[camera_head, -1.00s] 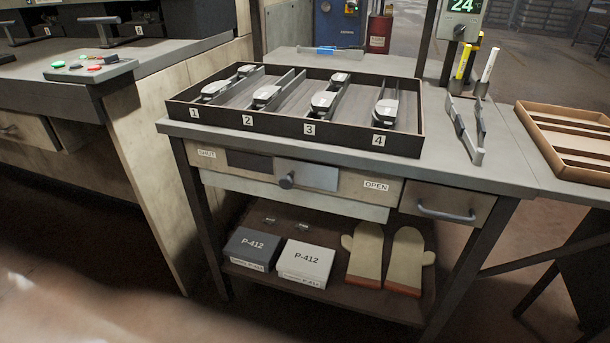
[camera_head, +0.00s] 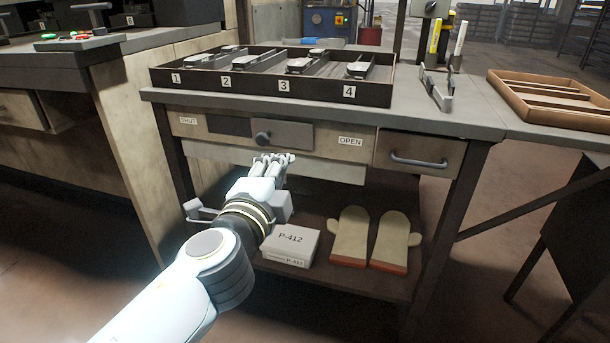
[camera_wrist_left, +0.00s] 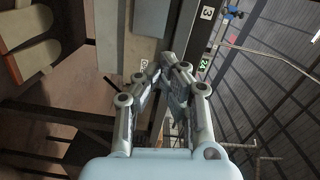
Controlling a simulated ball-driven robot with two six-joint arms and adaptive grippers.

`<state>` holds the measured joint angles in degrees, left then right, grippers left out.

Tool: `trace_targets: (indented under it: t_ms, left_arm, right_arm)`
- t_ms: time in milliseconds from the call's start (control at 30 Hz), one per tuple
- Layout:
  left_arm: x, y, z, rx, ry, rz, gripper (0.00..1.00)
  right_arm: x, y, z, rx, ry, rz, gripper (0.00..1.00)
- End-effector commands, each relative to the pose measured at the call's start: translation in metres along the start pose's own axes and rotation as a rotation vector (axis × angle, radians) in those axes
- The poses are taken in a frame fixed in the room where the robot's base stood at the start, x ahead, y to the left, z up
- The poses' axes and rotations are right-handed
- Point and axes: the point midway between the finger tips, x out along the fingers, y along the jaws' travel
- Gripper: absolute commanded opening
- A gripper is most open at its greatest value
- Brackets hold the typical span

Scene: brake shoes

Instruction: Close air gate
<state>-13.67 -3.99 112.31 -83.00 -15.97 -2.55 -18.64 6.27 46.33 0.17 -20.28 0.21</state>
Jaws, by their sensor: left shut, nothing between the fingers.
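The air gate is a grey sliding plate (camera_head: 292,136) in the bench front, with a dark round knob (camera_head: 263,138) near its left edge. A dark slot (camera_head: 229,126) shows left of the plate, beside the SHUT label (camera_head: 188,121). The OPEN label (camera_head: 350,141) is to the right of the plate. My left gripper (camera_head: 277,158) is shut and empty, just below the knob in the head view. I cannot tell its distance from the bench front. In the left wrist view the closed fingertips (camera_wrist_left: 162,72) are beside the bench front. My right gripper is not in view.
A dark tray (camera_head: 312,90) with numbered bays holding brake shoes stands on the bench. A drawer (camera_head: 420,155) is at the right. The lower shelf holds a P-412 box (camera_head: 290,245) and oven mitts (camera_head: 350,236). A brown tray (camera_head: 550,97) is at far right.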

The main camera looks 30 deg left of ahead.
Motion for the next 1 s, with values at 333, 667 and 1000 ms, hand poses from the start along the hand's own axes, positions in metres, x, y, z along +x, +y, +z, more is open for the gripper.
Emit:
trace_targets:
  t_ms: [333,667,1000]
  left_arm:
    - [0.035,0.009,0.000,-0.004,0.000,0.008,0.00]
    - [0.105,0.011,0.001,-0.004,-0.002,0.010,0.00]
    - [0.110,0.014,0.038,-0.005,-0.002,0.013,0.00]
  right_arm:
    - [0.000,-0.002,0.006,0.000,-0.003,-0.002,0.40]
    - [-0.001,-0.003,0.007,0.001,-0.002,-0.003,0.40]
    - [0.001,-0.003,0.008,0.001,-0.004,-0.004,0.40]
